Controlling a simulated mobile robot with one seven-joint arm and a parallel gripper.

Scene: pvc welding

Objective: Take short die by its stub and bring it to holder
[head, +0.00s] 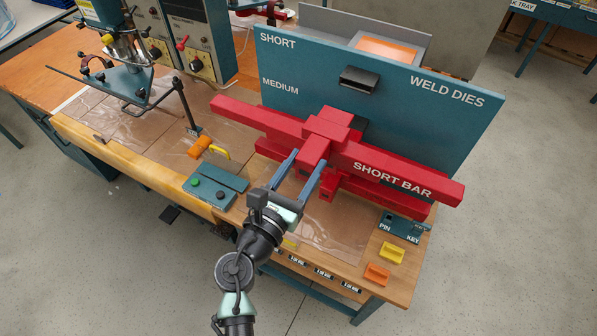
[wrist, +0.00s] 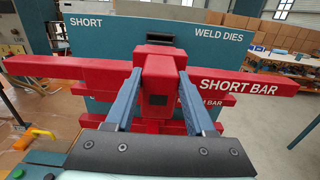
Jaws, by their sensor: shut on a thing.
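The short die is a long red bar (head: 395,172) marked SHORT BAR, with a blocky stub (head: 312,150) at its middle. My gripper (head: 309,160) is shut on this stub, one blue finger on each side. The wrist view shows the stub (wrist: 158,88) between the fingers and the bar (wrist: 240,82) spanning almost the full width. The bar is in front of the teal WELD DIES board (head: 420,95). A dark bracket (head: 360,77) on the board, likely the holder for the short die, is empty, above and behind the bar. Whether the bar touches anything behind is hidden.
More red bars (head: 408,200) sit just below the short die, partly hidden. A teal button box (head: 213,190) and an orange-handled tool (head: 200,146) are to the left. A PIN KEY block (head: 402,228), a yellow piece (head: 391,252) and an orange piece (head: 377,274) are at right.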

